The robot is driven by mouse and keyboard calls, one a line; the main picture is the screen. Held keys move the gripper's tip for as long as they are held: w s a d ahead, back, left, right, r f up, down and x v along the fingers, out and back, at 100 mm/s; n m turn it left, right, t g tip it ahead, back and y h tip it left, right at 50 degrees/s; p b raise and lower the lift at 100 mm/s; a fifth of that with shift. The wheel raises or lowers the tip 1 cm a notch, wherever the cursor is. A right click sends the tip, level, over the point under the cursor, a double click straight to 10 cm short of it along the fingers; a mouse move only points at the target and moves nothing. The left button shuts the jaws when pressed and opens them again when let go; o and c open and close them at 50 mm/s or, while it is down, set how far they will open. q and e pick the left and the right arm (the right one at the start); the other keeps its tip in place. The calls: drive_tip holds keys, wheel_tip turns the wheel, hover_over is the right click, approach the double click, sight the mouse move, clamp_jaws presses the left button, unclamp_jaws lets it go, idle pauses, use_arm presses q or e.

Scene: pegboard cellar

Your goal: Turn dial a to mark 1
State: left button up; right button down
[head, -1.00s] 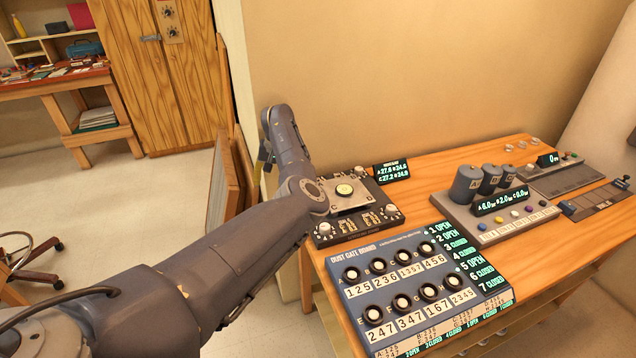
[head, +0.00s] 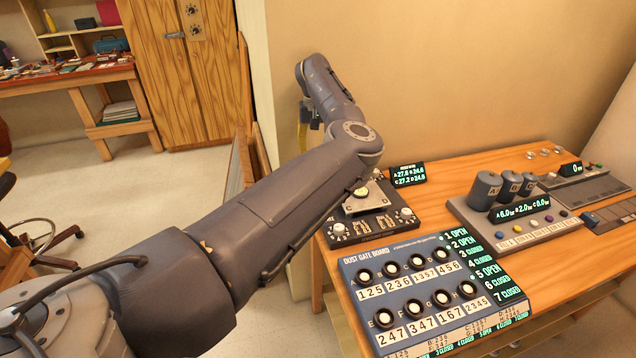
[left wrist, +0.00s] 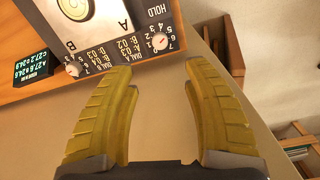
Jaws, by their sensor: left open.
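The black panel (head: 375,222) with corner dials stands at the table's back left in the head view, partly covered by my left arm. In the left wrist view, a white dial (left wrist: 158,42) with a red mark and a numbered scale sits at the panel's corner, near the letter A. Another dial (left wrist: 72,68) sits near the letter B. My left gripper (head: 303,128) is beyond the panel in the head view, partly hidden by its arm. Its yellow fingers (left wrist: 168,92) are open and empty, apart from the dials. My right gripper is out of view.
A small display (head: 407,174) stands beside the panel. The dust gate board (head: 400,270) with several knobs lies in front of it. A grey unit (head: 500,232) with cylinders stands to the right. The wall (head: 430,70) is close behind. Shelves show in the left wrist view (left wrist: 297,140).

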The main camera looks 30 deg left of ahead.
use_arm(q)
wheel_tip(320, 180, down, 14)
drive_tip(key=shift+w+d+f, duration=0.1)
idle(0.5)
drive_tip(key=shift+c, duration=0.3)
clamp_jaws()
